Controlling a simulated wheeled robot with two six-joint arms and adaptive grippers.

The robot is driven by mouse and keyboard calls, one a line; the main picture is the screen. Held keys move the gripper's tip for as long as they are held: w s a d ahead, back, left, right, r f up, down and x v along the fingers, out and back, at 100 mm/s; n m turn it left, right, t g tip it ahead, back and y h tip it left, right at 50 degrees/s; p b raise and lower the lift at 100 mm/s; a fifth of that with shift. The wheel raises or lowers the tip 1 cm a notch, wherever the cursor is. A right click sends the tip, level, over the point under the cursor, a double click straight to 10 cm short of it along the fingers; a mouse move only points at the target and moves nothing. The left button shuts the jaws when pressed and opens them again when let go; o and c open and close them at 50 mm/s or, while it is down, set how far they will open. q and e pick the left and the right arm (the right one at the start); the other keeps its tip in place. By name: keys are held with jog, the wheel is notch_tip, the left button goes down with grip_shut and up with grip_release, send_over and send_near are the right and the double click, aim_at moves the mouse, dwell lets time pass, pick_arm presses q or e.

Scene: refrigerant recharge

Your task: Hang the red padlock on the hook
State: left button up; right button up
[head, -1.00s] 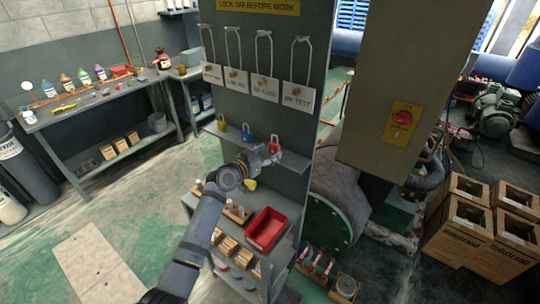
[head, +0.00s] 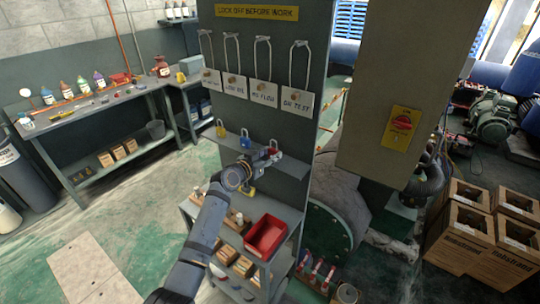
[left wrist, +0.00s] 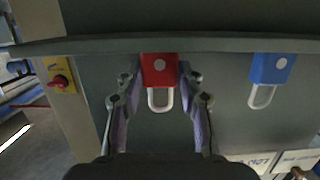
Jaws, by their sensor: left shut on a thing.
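The red padlock (head: 271,151) stands at the right end of a grey shelf (head: 285,172) on the lockout panel. In the left wrist view the red padlock (left wrist: 158,72) is between the two fingers, its pale shackle pointing down in that picture. My left gripper (head: 274,156) is shut on it, and the padlock still appears to be at the shelf. In the head view the fingers partly hide it. Above, white wire loops hang on the panel (head: 300,130) with tags and small brown pegs; which one is the hook I cannot tell. My right gripper is not in view.
A blue padlock (head: 245,142) and a yellow padlock (head: 220,130) stand left on the same shelf. Below is a lower shelf with a red bin (head: 267,236) and several small items. A grey cabinet (head: 385,90) with a red switch juts out at right.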

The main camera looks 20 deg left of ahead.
pick_arm(q)
jog(key=shift+r+p, duration=0.45)
jog(key=shift+r, duration=0.45)
jog(key=shift+s, duration=0.1)
jog(key=shift+f+p+v, duration=0.2)
jog(key=shift+p+v, duration=0.15)
jog(key=shift+v, duration=0.6)
jog(key=shift+f+p+v, duration=0.2)
jog(key=shift+p+v, duration=0.1)
jog(key=shift+v, duration=0.65)
jog(key=v, duration=0.2)
jog(key=f+p+v, duration=0.1)
jog(key=v, duration=0.1)
jog(key=shift+s+a, duration=0.15)
jog(key=shift+s, duration=0.2)
